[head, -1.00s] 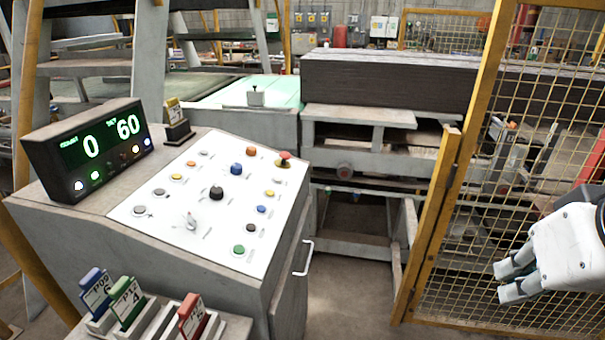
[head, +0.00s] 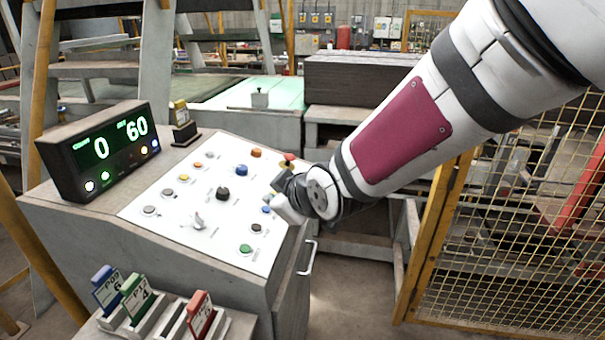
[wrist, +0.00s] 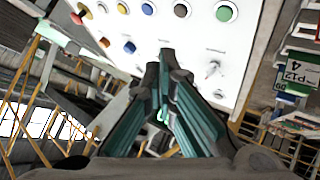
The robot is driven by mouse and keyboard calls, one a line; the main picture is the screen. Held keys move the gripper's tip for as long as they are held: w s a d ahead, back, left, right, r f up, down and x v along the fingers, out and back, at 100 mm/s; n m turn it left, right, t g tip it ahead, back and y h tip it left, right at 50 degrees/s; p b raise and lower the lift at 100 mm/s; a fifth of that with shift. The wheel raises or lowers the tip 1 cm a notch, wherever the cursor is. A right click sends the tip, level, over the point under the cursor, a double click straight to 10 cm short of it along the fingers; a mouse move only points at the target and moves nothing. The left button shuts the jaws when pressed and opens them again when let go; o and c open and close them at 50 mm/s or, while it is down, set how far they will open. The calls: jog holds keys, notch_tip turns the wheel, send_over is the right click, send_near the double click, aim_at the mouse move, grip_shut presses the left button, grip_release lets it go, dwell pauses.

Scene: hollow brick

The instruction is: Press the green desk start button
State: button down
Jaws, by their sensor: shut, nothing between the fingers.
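The green button (head: 245,249) sits at the near right corner of the white sloped panel (head: 165,222) on the grey desk. It also shows near the top of the wrist view (wrist: 226,12), where its upper edge is close to the picture border. My gripper (head: 277,192) is over the right edge of the panel, farther back than the green button and apart from it. It hides part of the panel's right side. In the wrist view my gripper's two teal fingers (wrist: 166,62) meet at their tips with nothing between them.
Several other buttons and knobs share the panel, including a black knob (head: 222,194) and a red mushroom button (head: 288,159). A display (head: 105,150) reads 0 and 60. Tagged holders (head: 160,318) stand in front. A yellow mesh fence (head: 500,230) stands at right.

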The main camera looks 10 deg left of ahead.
jog(key=n+y, duration=0.1)
jog(key=y, duration=0.1)
send_over(247, 252)
jog(key=d, duration=0.2)
jog(key=shift+d+f, duration=0.2)
jog(key=shift+f, duration=0.6)
jog(key=shift+f, duration=0.1)
jog(key=shift+w+a+f+b, duration=0.1)
jog(key=shift+a+f+b, duration=0.35)
jog(key=shift+f, duration=0.95)
jog(key=shift+s+a+f+b, duration=0.1)
jog(key=shift+a+f+b, duration=0.35)
jog(key=shift+f, duration=0.9)
jog(key=shift+w+a+f+b, duration=0.1)
jog(key=shift+a+f+b, duration=0.15)
jog(key=shift+f+b, duration=0.8)
jog(key=shift+f+p, duration=0.35)
jog(key=shift+f, duration=0.1)
jog(key=shift+a+f, duration=0.15)
jog(key=shift+f, duration=0.1)
jog(key=shift+a+f, duration=0.1)
jog(key=shift+f, duration=0.3)
jog(key=shift+r, duration=0.15)
jog(key=shift+d+r, duration=0.25)
jog(key=shift+r, duration=0.4)
